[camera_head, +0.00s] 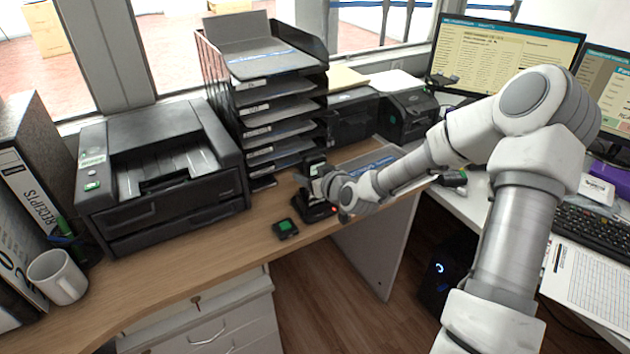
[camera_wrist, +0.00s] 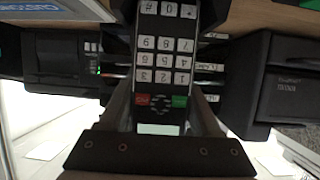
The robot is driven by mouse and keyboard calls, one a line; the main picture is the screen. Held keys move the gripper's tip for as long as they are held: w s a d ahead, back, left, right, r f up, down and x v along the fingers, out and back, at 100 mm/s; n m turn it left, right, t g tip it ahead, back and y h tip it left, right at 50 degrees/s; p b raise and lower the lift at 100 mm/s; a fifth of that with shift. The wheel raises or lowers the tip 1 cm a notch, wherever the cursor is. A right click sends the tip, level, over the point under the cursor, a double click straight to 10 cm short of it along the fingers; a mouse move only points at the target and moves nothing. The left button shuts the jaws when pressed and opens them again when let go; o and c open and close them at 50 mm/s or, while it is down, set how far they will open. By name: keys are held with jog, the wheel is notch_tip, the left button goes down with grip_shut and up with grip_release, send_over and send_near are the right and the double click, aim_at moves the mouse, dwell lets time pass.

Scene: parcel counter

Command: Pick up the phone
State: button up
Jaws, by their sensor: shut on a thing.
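The phone (camera_head: 314,168) is a black upright handset at the counter's edge, in front of the letter trays. In the wrist view its keypad (camera_wrist: 165,60) shows upside down, with white number keys, a red and a green key and a small pale screen. My gripper (camera_head: 323,186) is shut on the phone, with one finger on each side of it in the wrist view (camera_wrist: 163,108).
A small black device with a green top (camera_head: 285,229) lies left of the cradle. A black printer (camera_head: 165,205), stacked letter trays (camera_head: 273,105) and a white mug (camera_head: 58,277) stand on the wooden counter (camera_head: 225,255). Monitors (camera_head: 505,62) and a keyboard (camera_head: 595,228) are at right.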

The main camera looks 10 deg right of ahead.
grip_shut()
jog(key=shift+r, duration=0.1)
